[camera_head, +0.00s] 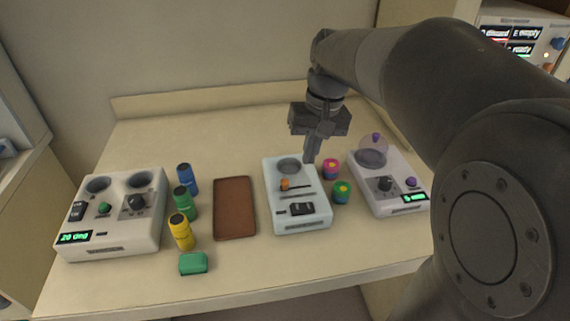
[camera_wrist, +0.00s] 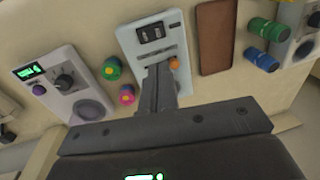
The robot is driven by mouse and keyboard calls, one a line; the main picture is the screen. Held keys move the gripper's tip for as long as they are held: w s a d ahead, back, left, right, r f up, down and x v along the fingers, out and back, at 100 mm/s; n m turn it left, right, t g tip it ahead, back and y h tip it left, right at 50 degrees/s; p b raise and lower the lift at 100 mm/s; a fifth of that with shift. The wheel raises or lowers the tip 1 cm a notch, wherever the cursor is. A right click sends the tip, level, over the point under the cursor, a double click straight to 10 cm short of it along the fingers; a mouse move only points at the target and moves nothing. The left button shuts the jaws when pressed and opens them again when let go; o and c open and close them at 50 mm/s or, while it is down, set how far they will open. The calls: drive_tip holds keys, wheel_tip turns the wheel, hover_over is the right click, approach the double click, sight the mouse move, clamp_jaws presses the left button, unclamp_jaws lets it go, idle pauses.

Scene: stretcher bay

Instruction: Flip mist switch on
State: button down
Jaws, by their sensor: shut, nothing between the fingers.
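The pale blue middle device (camera_head: 300,224) has a round well at its far end, an orange-knobbed lever (camera_head: 285,184) in a slot and a black rocker switch (camera_head: 302,208) near its front. The switch also shows in the wrist view (camera_wrist: 151,33). I cannot read any label that says mist, nor tell which way the rocker is tipped. My gripper (camera_head: 309,159) points down over the far right part of this device, with its fingers closed and empty. In the wrist view the fingers (camera_wrist: 160,72) hide the well and part of the slot.
A white device with a green display (camera_head: 115,235) stands left, another (camera_head: 405,203) right. Blue, green and yellow bottles, a green block (camera_head: 193,263) and a brown tray (camera_head: 234,208) lie left of the middle device. Pink and green small pots (camera_head: 341,192) stand close on its right.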

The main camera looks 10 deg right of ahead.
sight(297, 206)
drive_tip(key=shift+w, duration=0.1)
idle(0.3)
drive_tip(key=f, duration=0.4)
drive_tip(key=a+f, duration=0.1)
drive_tip(key=f, duration=0.4)
drive_tip(key=a+f, duration=0.1)
drive_tip(key=f, duration=0.4)
drive_tip(key=shift+a, duration=0.1)
drive_tip(key=shift+a+f+h, duration=0.15)
drive_tip(key=shift+h, duration=0.15)
drive_tip(key=shift+d, duration=0.2)
drive_tip(key=shift+d+r, duration=0.25)
drive_tip(key=shift+d, duration=0.4)
drive_tip(key=shift+r, duration=0.1)
wheel_tip(297, 206, up, 14)
drive_tip(key=a, duration=0.2)
